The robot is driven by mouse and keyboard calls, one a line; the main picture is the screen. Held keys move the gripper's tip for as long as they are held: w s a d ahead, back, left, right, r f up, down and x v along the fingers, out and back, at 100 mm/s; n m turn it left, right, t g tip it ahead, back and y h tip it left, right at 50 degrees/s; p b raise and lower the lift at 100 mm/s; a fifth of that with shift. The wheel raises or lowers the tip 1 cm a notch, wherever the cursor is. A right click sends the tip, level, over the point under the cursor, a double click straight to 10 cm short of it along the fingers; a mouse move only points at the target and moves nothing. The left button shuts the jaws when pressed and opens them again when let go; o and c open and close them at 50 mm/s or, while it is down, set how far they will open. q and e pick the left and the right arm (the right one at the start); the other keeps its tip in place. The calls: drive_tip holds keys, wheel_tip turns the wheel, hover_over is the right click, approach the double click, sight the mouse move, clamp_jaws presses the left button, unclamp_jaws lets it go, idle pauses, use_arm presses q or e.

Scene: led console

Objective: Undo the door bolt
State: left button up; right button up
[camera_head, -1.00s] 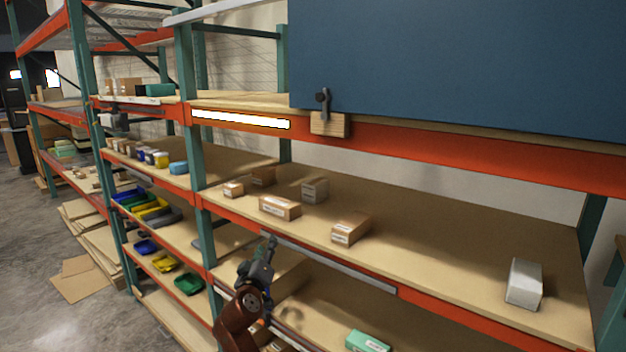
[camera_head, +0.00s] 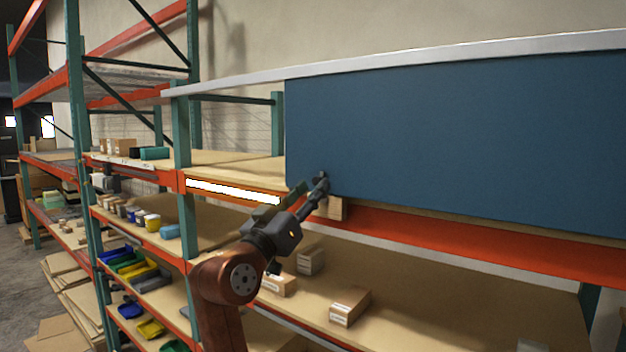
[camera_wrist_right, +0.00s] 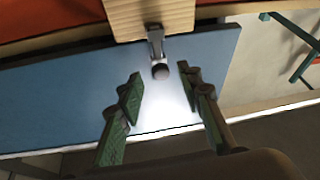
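The blue door panel (camera_head: 450,140) hangs at the upper right. The door bolt (camera_head: 323,180), a dark knob on a short arm, sits at its lower left corner, just above a wooden block (camera_head: 338,208). My right gripper (camera_head: 304,197) is raised at the bolt. In the right wrist view the open, empty fingers (camera_wrist_right: 160,84) point at the bolt's round dark knob (camera_wrist_right: 160,72). The knob lies around the gap between the fingertips, with visible space on both sides. I cannot tell its depth relative to the tips. My left gripper is not in view.
An orange shelf beam (camera_head: 450,243) runs below the door, with a lit white strip (camera_head: 235,191) left of the bolt. Small boxes, including a brown one (camera_head: 350,306), stand on the shelf below. Coloured bins (camera_head: 130,262) are at the left.

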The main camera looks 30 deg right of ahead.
drive_tip(key=shift+x, duration=1.15)
drive_tip(key=shift+w+a, duration=0.1)
drive_tip(key=shift+c, duration=0.6)
clamp_jaws()
drive_tip(key=shift+p, duration=0.3)
